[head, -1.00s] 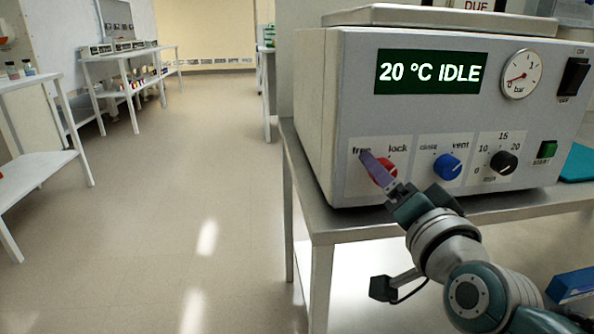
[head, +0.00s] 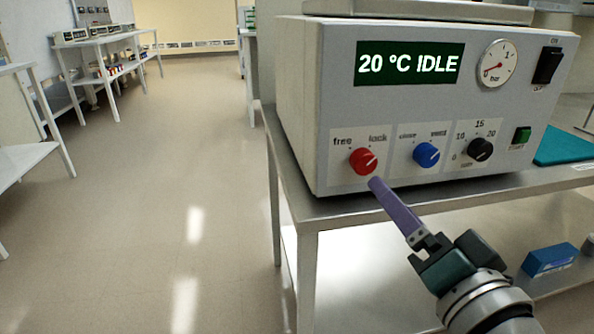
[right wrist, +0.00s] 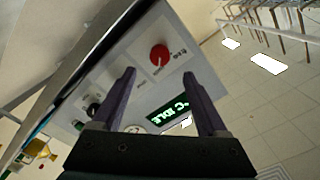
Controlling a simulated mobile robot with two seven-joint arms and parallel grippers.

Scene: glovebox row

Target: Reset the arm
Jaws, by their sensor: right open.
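My right gripper (head: 376,184) is open and empty, its purple fingers just below and in front of the red knob (head: 363,161). In the right wrist view my right gripper (right wrist: 158,75) shows two fingers apart, with the red knob (right wrist: 159,55) beyond their tips and nothing between them. The knob's white mark points up and right, toward "lock". The knob sits on the grey front of a bench device (head: 335,75), whose display (head: 408,64) reads "20 °C IDLE". My left gripper is not in view.
A blue knob (head: 426,154), a black dial (head: 480,149) and a green button (head: 521,136) are right of the red knob. The device stands on a metal table (head: 310,213). A blue box (head: 550,260) is below. The floor (head: 150,220) at left is clear.

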